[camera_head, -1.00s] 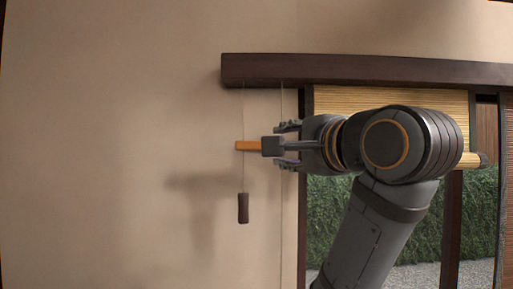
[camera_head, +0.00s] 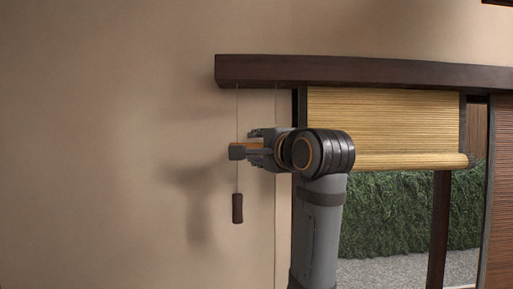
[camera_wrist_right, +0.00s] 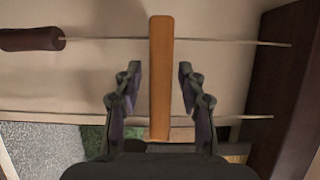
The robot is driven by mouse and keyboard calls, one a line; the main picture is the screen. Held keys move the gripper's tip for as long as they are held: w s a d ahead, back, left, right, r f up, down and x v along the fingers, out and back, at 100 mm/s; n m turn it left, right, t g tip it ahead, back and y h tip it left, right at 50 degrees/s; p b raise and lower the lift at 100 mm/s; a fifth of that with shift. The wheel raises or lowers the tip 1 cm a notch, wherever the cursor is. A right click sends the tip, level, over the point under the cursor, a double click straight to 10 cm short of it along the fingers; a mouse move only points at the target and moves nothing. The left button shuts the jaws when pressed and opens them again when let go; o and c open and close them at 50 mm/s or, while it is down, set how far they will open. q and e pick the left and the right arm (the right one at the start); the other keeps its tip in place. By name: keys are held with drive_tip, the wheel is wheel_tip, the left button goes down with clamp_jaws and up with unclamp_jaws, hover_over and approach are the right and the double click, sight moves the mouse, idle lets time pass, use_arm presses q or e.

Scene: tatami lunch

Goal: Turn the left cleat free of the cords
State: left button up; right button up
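The cleat is an orange-brown wooden bar (camera_wrist_right: 161,75). In the head view the cleat (camera_head: 252,146) lies level on the wall, mostly hidden by my right gripper. In the wrist view it lies across two thin cords, the pull cord (camera_wrist_right: 110,39) and a second cord (camera_wrist_right: 235,117), which pass out of sight at the bar. My right gripper (camera_wrist_right: 160,75) is open, with one finger on each side of the bar and visible gaps to both. It also shows in the head view (camera_head: 257,150), coming in from the right. My left gripper is not in view.
A dark wooden pull (camera_head: 237,208) hangs on the pull cord below the cleat. A dark rail (camera_head: 330,71) runs above. A bamboo blind (camera_head: 385,125) hangs partly lowered over the window at right. The wall at left is bare.

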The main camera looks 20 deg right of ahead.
clamp_jaws()
